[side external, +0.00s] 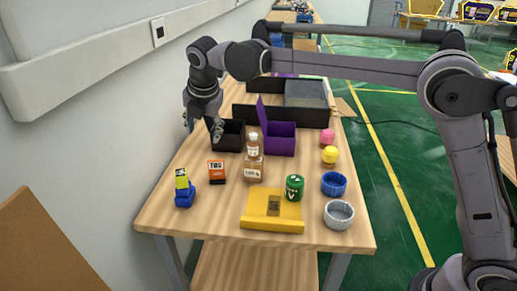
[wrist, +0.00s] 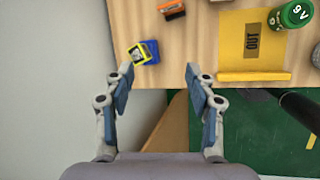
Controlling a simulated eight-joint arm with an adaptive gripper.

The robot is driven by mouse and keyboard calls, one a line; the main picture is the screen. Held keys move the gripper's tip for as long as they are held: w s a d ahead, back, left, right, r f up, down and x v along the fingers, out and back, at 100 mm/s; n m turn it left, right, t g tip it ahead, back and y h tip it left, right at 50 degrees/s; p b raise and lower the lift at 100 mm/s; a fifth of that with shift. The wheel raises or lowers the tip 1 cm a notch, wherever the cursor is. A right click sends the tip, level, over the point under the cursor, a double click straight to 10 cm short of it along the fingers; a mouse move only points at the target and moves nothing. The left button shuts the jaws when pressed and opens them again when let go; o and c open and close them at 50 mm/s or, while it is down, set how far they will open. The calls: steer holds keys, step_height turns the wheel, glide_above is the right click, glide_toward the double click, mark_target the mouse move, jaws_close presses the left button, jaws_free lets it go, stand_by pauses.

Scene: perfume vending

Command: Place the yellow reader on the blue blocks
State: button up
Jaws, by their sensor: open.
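A small upright yellow piece with a dark band, which looks like the yellow reader (side external: 182,179), stands on blue blocks (side external: 185,197) near the table's front left edge. In the wrist view, the yellow reader (wrist: 144,51) shows from above with a dark-and-white face, and some of the blue blocks (wrist: 152,46) shows around it. My gripper (side external: 215,131) is above the table's left side, farther back than the reader in the side view. In the wrist view, my gripper (wrist: 159,80) is open and empty, with the reader just beyond its fingertips, apart from them.
An orange-and-black box (side external: 217,172) stands right of the reader. Brown bottles (side external: 253,168) and dark and purple bins (side external: 280,138) stand behind.

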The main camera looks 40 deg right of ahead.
steer(key=s+d+r+m+t+y, duration=0.1)
steer(key=s+d+r+m, duration=0.1)
steer(key=s+d+m, duration=1.1)
steer(key=s+d+f+m, duration=0.1)
steer(key=s+f+m, duration=0.2)
steer(key=s+m, duration=0.1)
steer(key=s+d+f+m+t, duration=0.1)
steer(key=s+d+f+m, duration=0.1)
steer(key=s, duration=0.5)
steer(key=s+d+f+m, duration=0.2)
steer(key=s+f+m, duration=0.1)
steer(key=s+m, duration=0.3)
steer(key=shift+f+t, duration=0.4)
